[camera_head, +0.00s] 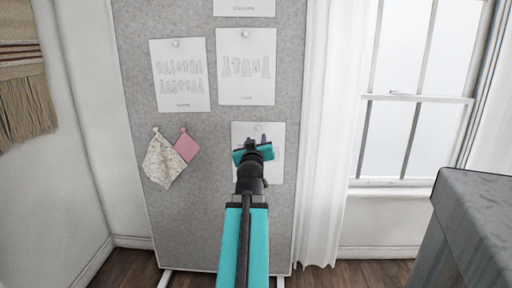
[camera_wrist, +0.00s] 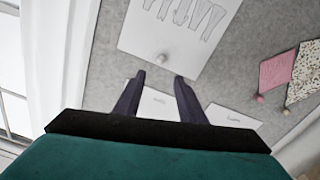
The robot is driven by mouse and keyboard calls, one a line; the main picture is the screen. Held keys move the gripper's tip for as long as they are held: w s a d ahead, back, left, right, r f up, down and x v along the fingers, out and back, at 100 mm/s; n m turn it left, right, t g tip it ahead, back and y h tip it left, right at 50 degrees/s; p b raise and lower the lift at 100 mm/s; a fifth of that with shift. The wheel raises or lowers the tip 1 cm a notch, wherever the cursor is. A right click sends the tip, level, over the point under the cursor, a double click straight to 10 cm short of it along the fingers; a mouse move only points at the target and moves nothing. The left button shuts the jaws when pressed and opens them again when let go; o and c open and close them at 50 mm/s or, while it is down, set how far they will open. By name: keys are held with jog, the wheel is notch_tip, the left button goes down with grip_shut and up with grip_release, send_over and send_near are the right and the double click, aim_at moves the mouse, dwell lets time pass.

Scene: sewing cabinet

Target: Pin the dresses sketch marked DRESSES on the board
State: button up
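A white sketch sheet (camera_head: 275,165) hangs low on the grey board, mostly behind my gripper in the head view. It also shows in the wrist view (camera_wrist: 205,55), with outlines of long garments and a round pale pin (camera_wrist: 163,57) near its edge closest to my fingers. Its label is not visible, so I cannot read DRESSES on it. The grey board (camera_head: 215,225) stands upright. My gripper (camera_wrist: 160,76) is open, its two dark fingers apart and nothing between them. It is in front of the board by the pin; in the head view it covers the sheet's left part (camera_head: 261,141).
Other pinned sheets hang above: one at left (camera_head: 180,90), one at centre (camera_head: 246,90), one at the top (camera_head: 244,8). Patterned (camera_head: 162,162) and pink (camera_head: 187,146) swatches hang left. A curtain (camera_head: 330,130) borders the board; a dark grey surface (camera_head: 475,200) stands right.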

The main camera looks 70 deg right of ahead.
jog(key=shift+b+v, duration=0.75)
jog(key=shift+b, duration=2.45)
jog(key=shift+a+b, duration=0.25)
jog(key=shift+b, duration=0.1)
